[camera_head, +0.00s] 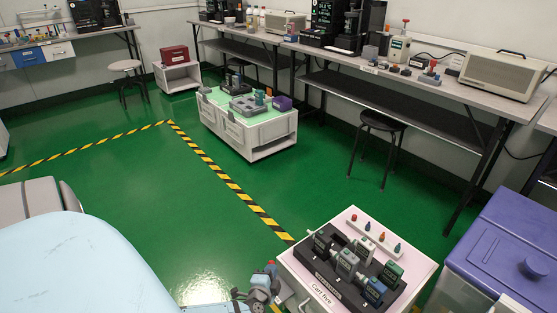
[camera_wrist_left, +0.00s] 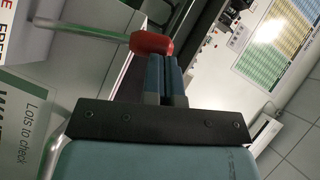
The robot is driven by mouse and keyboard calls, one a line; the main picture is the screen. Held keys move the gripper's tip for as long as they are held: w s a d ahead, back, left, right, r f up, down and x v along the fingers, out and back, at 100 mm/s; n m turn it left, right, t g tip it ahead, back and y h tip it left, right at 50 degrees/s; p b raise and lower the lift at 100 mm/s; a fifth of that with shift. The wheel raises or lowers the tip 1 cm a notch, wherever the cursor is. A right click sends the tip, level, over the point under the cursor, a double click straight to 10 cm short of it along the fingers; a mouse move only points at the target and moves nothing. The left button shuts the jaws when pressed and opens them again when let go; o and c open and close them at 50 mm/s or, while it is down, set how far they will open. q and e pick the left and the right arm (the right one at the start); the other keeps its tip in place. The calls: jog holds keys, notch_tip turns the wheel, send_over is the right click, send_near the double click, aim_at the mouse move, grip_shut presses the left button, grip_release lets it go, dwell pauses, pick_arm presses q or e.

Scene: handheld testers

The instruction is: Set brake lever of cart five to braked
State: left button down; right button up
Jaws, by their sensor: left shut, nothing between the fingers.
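Cart five (camera_head: 317,289) stands at the lower right of the head view, its name on the front edge. In the head view a small red knob (camera_head: 270,264) shows at the cart's left side. My left gripper (camera_wrist_left: 163,62) is shut and empty, its blue fingertips right at the red knob; I cannot tell whether they touch. In the head view it is small, beside the cart's left edge. My right gripper is out of view.
Cart five bears a black rack (camera_head: 333,271) of handheld testers and a white strip (camera_head: 375,238) of small knobs. A purple-lidded bin (camera_head: 510,240) stands to the right. Another cart (camera_head: 240,133) is further back. Green floor is clear left of the yellow-black line (camera_head: 225,183).

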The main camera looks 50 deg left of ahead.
pick_arm(q)
jog(key=shift+a+f+n+g+h, duration=0.15)
jog(key=shift+a+n+g+h, duration=0.2)
jog(key=shift+a+n, duration=0.45)
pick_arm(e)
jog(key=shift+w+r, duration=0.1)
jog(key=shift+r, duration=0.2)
pick_arm(q)
jog(key=shift+a, duration=0.2)
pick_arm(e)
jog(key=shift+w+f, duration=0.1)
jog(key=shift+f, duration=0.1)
pick_arm(q)
jog(key=shift+d, duration=0.1)
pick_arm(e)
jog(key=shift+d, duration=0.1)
